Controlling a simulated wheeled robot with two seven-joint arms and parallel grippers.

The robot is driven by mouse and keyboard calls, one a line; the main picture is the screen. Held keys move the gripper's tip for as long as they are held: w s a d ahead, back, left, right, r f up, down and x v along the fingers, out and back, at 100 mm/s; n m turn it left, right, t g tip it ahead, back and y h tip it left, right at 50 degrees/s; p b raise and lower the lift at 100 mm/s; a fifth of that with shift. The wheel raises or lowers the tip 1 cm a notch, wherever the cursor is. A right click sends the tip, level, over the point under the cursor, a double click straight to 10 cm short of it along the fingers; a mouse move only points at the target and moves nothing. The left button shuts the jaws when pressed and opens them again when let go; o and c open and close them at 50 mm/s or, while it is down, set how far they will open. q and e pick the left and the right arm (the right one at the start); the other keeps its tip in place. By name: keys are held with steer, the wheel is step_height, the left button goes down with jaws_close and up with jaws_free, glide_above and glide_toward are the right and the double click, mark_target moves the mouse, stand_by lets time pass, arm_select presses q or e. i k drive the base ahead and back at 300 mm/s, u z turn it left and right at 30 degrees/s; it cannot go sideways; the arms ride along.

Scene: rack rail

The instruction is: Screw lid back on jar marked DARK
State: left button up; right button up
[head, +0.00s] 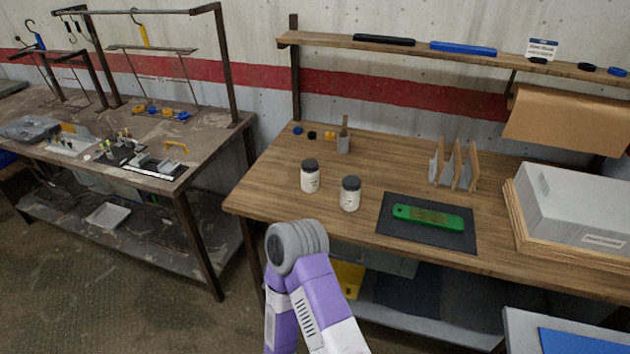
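Two white jars stand upright near the front of the wooden bench: a left jar (310,179) and a right jar (349,197). Each has a dark cap on top and a pale label. The label writing is too small to read, so I cannot tell which one is marked DARK, nor how tight either cap sits. Small round pieces lie at the bench's back left: blue (297,130), black (311,135) and orange (329,135). I cannot tell whether they are lids. One of my arms rises below the jars, apart from them; neither gripper shows.
A green object (428,216) lies on a dark mat (400,237) right of the jars. Behind are a small holder (343,145) and an upright rack (455,168). A grey box (580,205) fills the bench's right end. A cluttered metal workbench (190,140) stands at left.

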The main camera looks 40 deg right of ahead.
mark_target(310, 181)
steer(key=z, duration=1.45)
